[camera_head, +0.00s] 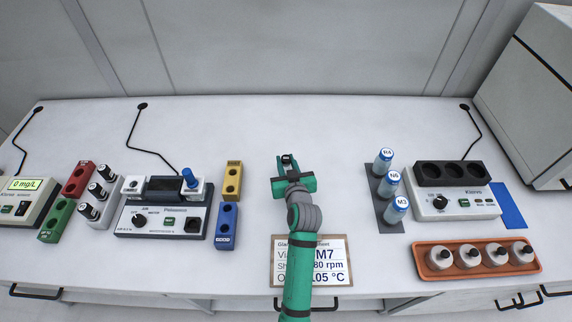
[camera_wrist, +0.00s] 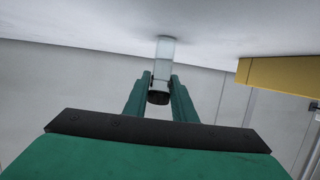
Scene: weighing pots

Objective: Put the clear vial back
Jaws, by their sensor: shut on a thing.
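The clear vial with a dark cap (camera_wrist: 164,58) is in the wrist view. My gripper (camera_wrist: 160,88) is shut on it at the cap end, and its clear body points away from the fingers toward the white bench top. I cannot tell whether its far end touches the bench. In the head view my gripper (camera_head: 288,166) is over the bare middle of the bench, right of the yellow block (camera_head: 233,180). Only the dark cap shows there; the body is hidden. The yellow block (camera_wrist: 282,76) also shows at the right in the wrist view.
A blue block (camera_head: 226,239), red block (camera_head: 78,179), green block (camera_head: 57,221) and pale rack (camera_head: 103,207) of dark-capped vials flank a meter (camera_head: 150,223) at left. The back middle is clear.

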